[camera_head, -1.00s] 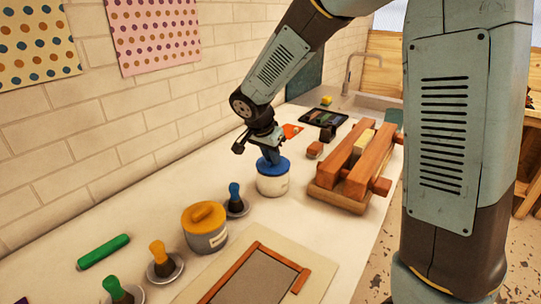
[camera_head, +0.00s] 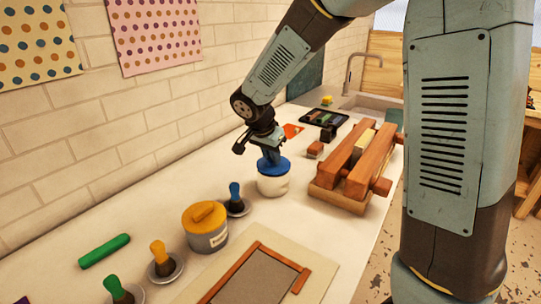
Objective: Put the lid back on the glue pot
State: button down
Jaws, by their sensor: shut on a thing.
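A white pot (camera_head: 273,186) stands upright on the bench in the middle of the view. A blue lid (camera_head: 277,169) sits level over its mouth and appears to touch the rim; I cannot tell whether it is fully seated. My gripper (camera_head: 271,156) points down from above and is shut on the top of the blue lid. The fingertips are small and partly merge with the lid's colour. A grey pot with an orange lid (camera_head: 204,216) stands to the left and nearer, apart from my gripper.
A blue-handled brush (camera_head: 235,192) stands in a dish left of the white pot. A wooden press (camera_head: 351,172) is close on the right. Orange and green brushes, a green roll (camera_head: 104,251) and a framed board (camera_head: 258,276) lie nearer. A tiled wall borders the left.

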jog(key=shift+f, duration=0.1)
dwell(0.8)
jog(key=c, duration=0.5)
grip_release()
jog(key=shift+c, duration=0.2)
jog(key=shift+s+r, duration=0.1)
jog(key=shift+r, duration=3.4)
jog(key=shift+c, duration=0.3)
grip_shut()
jog(key=shift+f, duration=2.9)
